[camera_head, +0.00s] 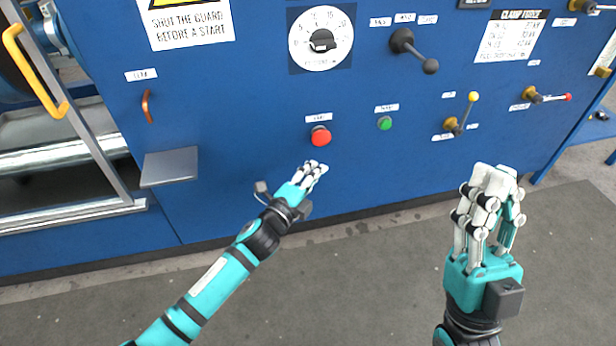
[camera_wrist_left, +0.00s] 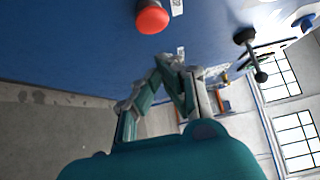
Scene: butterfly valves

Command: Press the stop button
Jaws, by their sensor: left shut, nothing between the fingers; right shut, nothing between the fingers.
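The red stop button (camera_head: 321,136) sits on the blue machine panel (camera_head: 250,110), under a small white label. In the left wrist view the red button (camera_wrist_left: 152,18) stands out from the panel near the top edge. My left gripper (camera_head: 318,168) is shut and empty, just below the red button in the head view and apart from it in the left wrist view (camera_wrist_left: 170,62). My right gripper (camera_head: 494,178) is shut and empty, low at the right in front of the panel.
A green button (camera_head: 384,123) is right of the red one. A dial (camera_head: 321,38), a black lever (camera_head: 414,50) and a yellow-knobbed lever (camera_head: 462,114) are also on the panel. A grey shelf (camera_head: 169,167) juts out at left, near a guard with a yellow handle (camera_head: 34,72).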

